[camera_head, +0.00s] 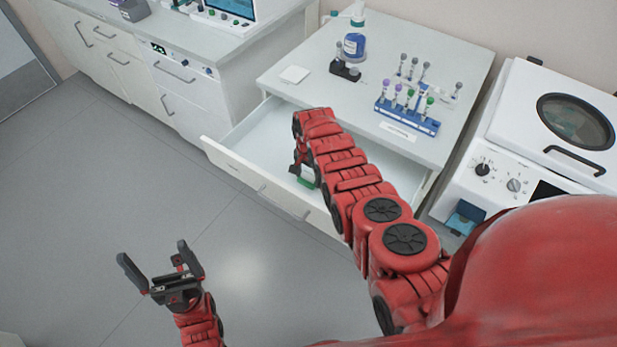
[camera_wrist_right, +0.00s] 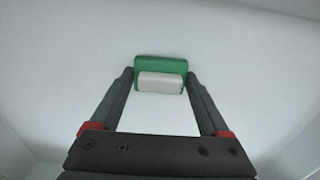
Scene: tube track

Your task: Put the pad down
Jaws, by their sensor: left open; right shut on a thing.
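The pad is a small block with a green layer (camera_wrist_right: 160,63) and a white layer (camera_wrist_right: 160,84). My right gripper (camera_wrist_right: 161,76) is shut on it, with one finger at each side. In the head view the green of the pad (camera_head: 306,183) shows below the right gripper (camera_head: 300,170), at the front part of the open drawer (camera_head: 262,130). The wrist view shows pale drawer surface behind the pad; I cannot tell whether the pad touches it. My left gripper (camera_head: 153,254) is open and empty above the floor, away from the drawer.
The counter (camera_head: 305,55) above the drawer holds a blue tube rack (camera_head: 408,115) with several tubes, a blue bottle (camera_head: 354,45), a dark holder (camera_head: 345,70) and a white square (camera_head: 294,75). A white machine (camera_head: 550,130) stands at the right. The visible drawer floor looks clear.

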